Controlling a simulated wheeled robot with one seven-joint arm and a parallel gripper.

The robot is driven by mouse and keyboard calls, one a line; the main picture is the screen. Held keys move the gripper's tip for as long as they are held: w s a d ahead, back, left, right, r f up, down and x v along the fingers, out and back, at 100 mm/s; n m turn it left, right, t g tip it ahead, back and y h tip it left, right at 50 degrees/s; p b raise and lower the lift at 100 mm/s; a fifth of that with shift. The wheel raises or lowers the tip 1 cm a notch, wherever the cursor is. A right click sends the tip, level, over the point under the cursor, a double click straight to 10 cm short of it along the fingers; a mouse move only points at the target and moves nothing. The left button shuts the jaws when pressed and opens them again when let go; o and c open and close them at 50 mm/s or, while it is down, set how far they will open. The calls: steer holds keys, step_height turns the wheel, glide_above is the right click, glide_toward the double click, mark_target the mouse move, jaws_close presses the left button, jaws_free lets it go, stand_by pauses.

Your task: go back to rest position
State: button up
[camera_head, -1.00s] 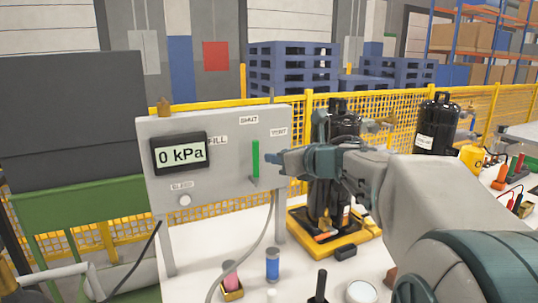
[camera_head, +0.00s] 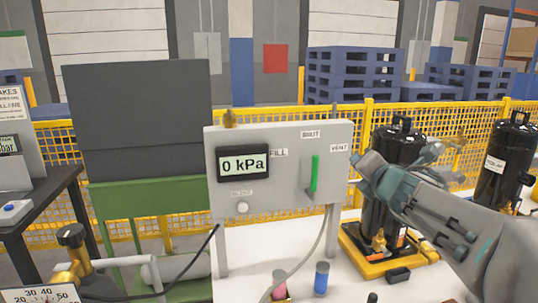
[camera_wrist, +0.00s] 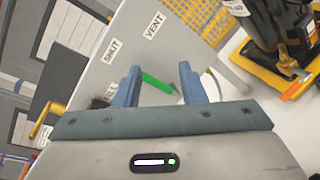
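My gripper (camera_head: 359,163) is at the right edge of the grey control panel (camera_head: 285,135), in front of a black compressor. In the wrist view its two blue fingers (camera_wrist: 158,70) stand apart with a gap between them. The green lever (camera_head: 314,174) on the panel is upright under the SHUT label, left of my gripper and apart from it. In the wrist view the lever (camera_wrist: 158,82) shows beyond the fingers, not held. The panel's display (camera_head: 243,163) reads 0 kPa.
The black compressor (camera_head: 400,149) stands on a yellow base (camera_head: 372,262) behind my arm. Another black compressor (camera_head: 503,160) is farther right. A hose (camera_head: 313,255) hangs below the panel. A pink bottle (camera_head: 279,282) and a blue one (camera_head: 321,278) stand on the white table. A yellow fence (camera_head: 455,112) runs behind.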

steer(key=s+a+f+m+g+p, duration=0.4)
steer(key=s+f+m+g, duration=0.2)
steer(key=s+m, duration=0.6)
steer(key=s+a+f+m+g+p, duration=0.3)
steer(key=s+f+m+g, duration=0.4)
steer(key=s+m, duration=0.5)
steer(key=a+f+m, duration=0.1)
steer(key=m, duration=0.2)
steer(key=shift+p, duration=0.4)
